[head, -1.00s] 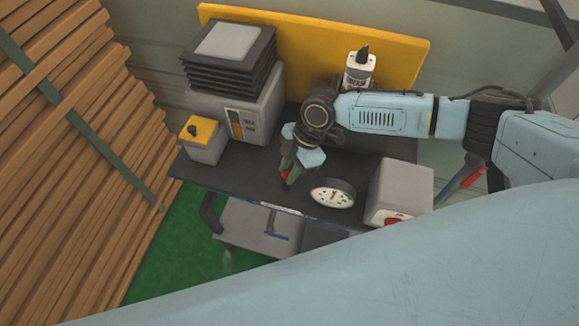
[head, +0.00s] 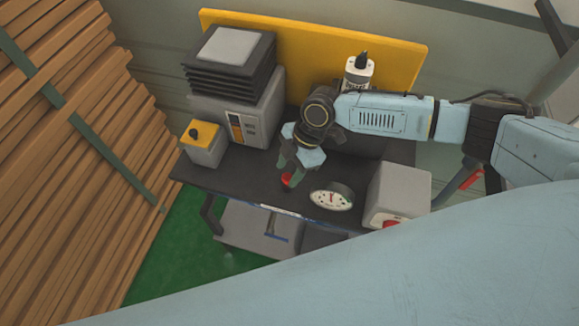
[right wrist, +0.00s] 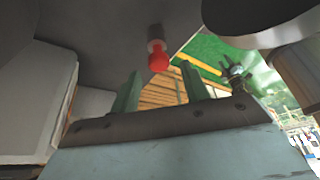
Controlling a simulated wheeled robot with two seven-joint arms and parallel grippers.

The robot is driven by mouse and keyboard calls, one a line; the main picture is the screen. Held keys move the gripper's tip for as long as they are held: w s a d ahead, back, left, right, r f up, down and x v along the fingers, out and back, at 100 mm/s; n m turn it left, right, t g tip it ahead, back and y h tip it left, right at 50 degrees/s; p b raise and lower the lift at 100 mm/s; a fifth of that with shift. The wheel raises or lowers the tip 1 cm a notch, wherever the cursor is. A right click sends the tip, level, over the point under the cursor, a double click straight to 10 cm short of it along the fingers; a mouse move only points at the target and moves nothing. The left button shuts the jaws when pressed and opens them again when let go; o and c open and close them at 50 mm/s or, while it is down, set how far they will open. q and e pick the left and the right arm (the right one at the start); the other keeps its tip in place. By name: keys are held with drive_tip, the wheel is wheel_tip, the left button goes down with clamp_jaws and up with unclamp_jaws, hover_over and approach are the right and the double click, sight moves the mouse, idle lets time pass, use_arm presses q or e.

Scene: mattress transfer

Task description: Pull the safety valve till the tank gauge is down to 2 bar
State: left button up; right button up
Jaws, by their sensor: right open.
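The safety valve shows as a small red knob (head: 287,180) near the front edge of the dark bench, left of the gauge. In the right wrist view the red knob (right wrist: 158,60) lies between the finger lines, around their tips. My right gripper (head: 291,173) is open, pointing down at the knob; its fingers (right wrist: 161,72) are apart and not closed on it. The round white tank gauge (head: 331,199) has a red needle pointing roughly upward; its numbers are too small to read. My left gripper is not in view.
On the bench (head: 235,182) stand a grey machine with a black ribbed top (head: 232,52), a yellow-lidded box (head: 203,143), a white bottle (head: 357,72) and a grey box with a red button (head: 400,195). A yellow panel (head: 300,45) stands behind. Stacked planks (head: 75,170) fill the left.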

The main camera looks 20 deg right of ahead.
drive_tip(key=s+v, duration=0.1)
drive_tip(key=v, duration=1.2)
drive_tip(key=shift+w+r+b, duration=0.2)
drive_tip(key=shift+w+b, duration=0.2)
drive_tip(key=shift+w, duration=0.1)
